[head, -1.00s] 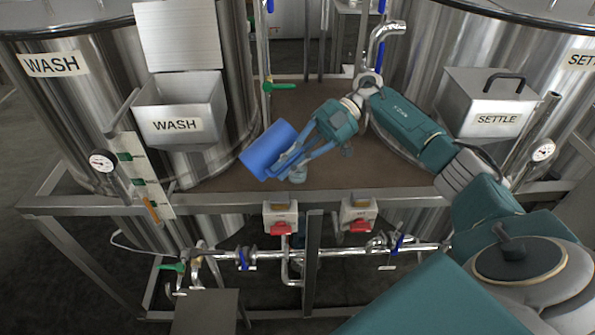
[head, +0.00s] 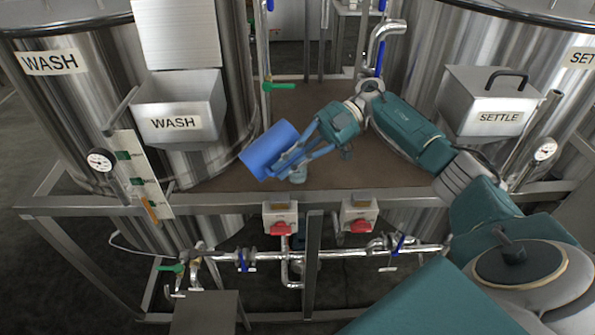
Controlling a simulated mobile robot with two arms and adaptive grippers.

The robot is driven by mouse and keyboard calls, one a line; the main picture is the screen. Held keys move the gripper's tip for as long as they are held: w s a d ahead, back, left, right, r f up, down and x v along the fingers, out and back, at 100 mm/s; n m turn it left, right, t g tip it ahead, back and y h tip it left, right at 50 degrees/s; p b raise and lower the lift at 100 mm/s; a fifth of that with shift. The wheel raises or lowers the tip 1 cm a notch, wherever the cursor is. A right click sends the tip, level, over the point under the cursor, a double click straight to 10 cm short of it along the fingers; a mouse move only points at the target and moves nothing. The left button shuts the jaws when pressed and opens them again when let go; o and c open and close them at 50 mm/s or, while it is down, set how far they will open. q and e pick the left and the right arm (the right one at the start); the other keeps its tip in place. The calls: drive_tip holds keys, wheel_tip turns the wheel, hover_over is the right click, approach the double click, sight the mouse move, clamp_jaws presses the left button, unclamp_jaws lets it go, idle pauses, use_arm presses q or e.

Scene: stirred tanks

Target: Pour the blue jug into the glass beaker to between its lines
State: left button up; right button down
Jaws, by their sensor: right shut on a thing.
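The blue jug (head: 268,150) is tilted well over to the left above the brown bench top. My right gripper (head: 290,160) is shut on the jug from its right side, and the arm comes in from the right. A small, clear glass vessel (head: 298,174), apparently the beaker, shows partly below and behind the gripper fingers near the bench's front edge. Its lines and any liquid in it are too small or hidden to tell. I cannot see a stream from the jug. My left gripper is not in view.
The bench top (head: 345,172) is clear right of the jug. A steel WASH box (head: 180,110) stands left and a SETTLE box (head: 487,100) right, before large tanks. Red switches (head: 280,228) hang below the front rail. A green-handled valve (head: 279,86) is at the back.

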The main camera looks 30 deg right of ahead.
drive_tip(key=shift+r, duration=0.1)
idle(0.3)
drive_tip(key=shift+y+b, duration=0.4)
drive_tip(key=shift+b, duration=0.25)
drive_tip(key=shift+d, duration=0.1)
